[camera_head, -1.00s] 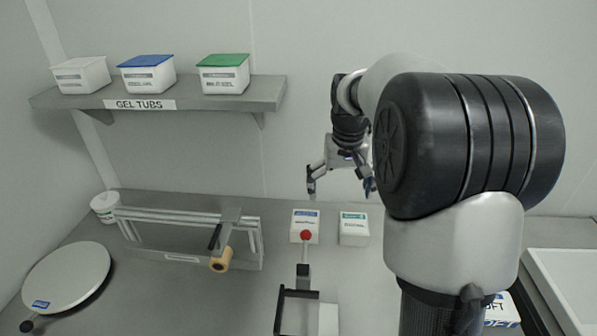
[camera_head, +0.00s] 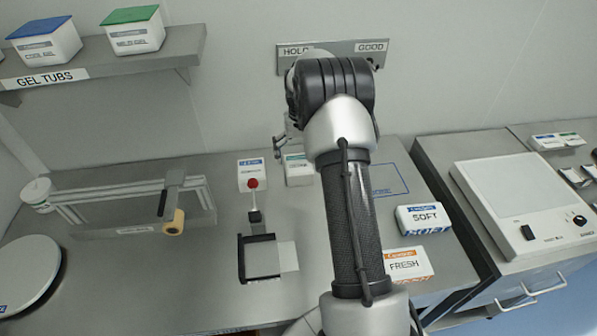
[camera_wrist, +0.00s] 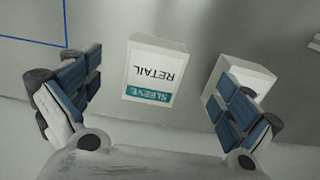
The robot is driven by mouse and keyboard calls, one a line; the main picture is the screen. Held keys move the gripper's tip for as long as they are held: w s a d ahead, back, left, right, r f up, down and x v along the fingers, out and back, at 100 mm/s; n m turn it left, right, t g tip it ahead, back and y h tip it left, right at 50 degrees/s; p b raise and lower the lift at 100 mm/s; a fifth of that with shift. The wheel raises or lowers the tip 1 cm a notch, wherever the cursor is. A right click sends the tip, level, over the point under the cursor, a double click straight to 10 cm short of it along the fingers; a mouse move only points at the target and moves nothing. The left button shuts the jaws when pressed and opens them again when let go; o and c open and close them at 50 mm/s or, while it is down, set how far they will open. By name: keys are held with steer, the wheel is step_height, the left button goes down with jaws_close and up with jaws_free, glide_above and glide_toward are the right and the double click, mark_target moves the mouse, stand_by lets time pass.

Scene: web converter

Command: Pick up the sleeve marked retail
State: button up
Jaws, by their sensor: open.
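The sleeve marked retail (camera_wrist: 155,72) is a white box with a teal band. In the wrist view it lies between and beyond the open fingers of my gripper (camera_wrist: 156,88), its text upside down, with no finger touching it that I can see. In the head view the teal-labelled sleeve (camera_head: 298,172) stands on the bench, left of my arm. My gripper (camera_head: 284,146) is just above and behind it there, mostly hidden by the arm. A second white box (camera_wrist: 252,76) sits right of it, partly covered by the right finger; the blue-labelled box (camera_head: 252,182) is the left neighbour in the head view.
A red-knobbed lever (camera_head: 253,184) and black frame (camera_head: 258,260) stand in front of the boxes. A roll holder (camera_head: 130,210) is at left. SOFT (camera_head: 423,220) and FRESH (camera_head: 408,264) packs lie right of my arm. A blue outlined area (camera_head: 389,180) is bare.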

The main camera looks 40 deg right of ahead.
mark_target(301, 174)
step_height(301, 174, down, 4)
steer(key=shift+r, duration=0.1)
steer(key=f, duration=0.1)
steer(key=f+b, duration=0.1)
steer(key=f, duration=0.3)
steer(key=shift+s+f+b, duration=0.1)
steer(key=shift+s+b, duration=0.25)
steer(key=shift+b, duration=0.05)
steer(key=c, duration=1)
steer(key=shift+r, duration=0.2)
steer(key=shift+c, duration=0.2)
step_height(301, 174, up, 20)
steer(key=p, duration=0.4)
